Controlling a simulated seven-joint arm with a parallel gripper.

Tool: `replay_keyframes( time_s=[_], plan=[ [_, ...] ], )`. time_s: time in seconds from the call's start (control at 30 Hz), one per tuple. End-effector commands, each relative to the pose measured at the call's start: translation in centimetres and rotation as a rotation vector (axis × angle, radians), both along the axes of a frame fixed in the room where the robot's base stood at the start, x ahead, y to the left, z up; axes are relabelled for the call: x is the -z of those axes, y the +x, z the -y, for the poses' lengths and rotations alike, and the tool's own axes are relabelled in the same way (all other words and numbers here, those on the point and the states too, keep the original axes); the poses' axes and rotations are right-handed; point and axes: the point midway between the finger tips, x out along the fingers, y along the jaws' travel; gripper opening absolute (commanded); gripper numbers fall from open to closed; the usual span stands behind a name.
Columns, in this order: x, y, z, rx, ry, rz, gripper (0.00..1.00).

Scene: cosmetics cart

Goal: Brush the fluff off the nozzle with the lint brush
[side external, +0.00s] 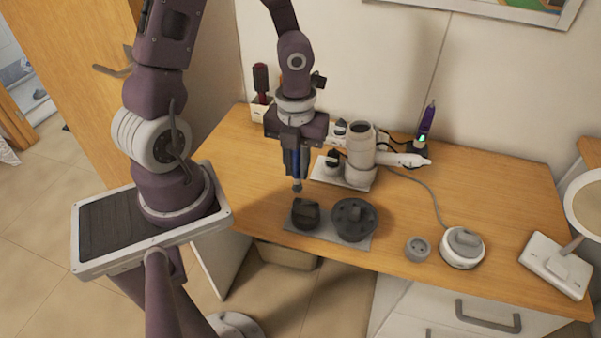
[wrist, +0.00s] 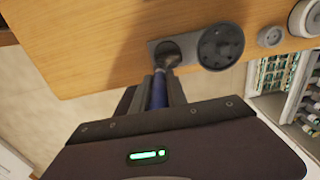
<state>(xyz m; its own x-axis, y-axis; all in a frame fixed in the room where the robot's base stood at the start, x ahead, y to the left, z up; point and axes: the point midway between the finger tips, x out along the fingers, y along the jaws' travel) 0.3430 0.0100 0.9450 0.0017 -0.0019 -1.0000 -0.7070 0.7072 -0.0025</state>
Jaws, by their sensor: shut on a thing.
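My gripper (side external: 294,172) is shut on the blue handle of the lint brush (side external: 297,184), which points down above the desk. The brush handle also shows between the fingers in the wrist view (wrist: 159,92), its head near the dark piece. Two dark grey attachments sit on a grey mat (side external: 332,240) below: a smaller blocky one, apparently the nozzle (side external: 305,213), and a wider round one with holes (side external: 354,219). In the side view the brush tip is just above the smaller piece, seemingly apart from it. Contact cannot be told in the wrist view. I cannot make out any fluff.
A white dryer-like appliance (side external: 361,146) stands on a tray behind the mat. A small grey round piece (side external: 417,248) and a white round device with a cord (side external: 462,247) lie to the right. A white mirror stand (side external: 556,266) is at the desk's right end.

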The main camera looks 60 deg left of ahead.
Motion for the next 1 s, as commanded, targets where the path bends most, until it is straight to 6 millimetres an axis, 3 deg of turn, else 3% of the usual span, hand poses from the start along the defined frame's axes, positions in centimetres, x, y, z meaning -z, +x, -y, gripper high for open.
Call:
replay_keyframes(
  time_s=[0.53, 1.0],
  plan=[
    [-4.8, 0.0, -0.1, -0.002, 0.002, 0.002, 0.00],
    [-5.1, 0.0, 0.0, 0.000, 0.001, -0.001, 0.00]
  ],
)
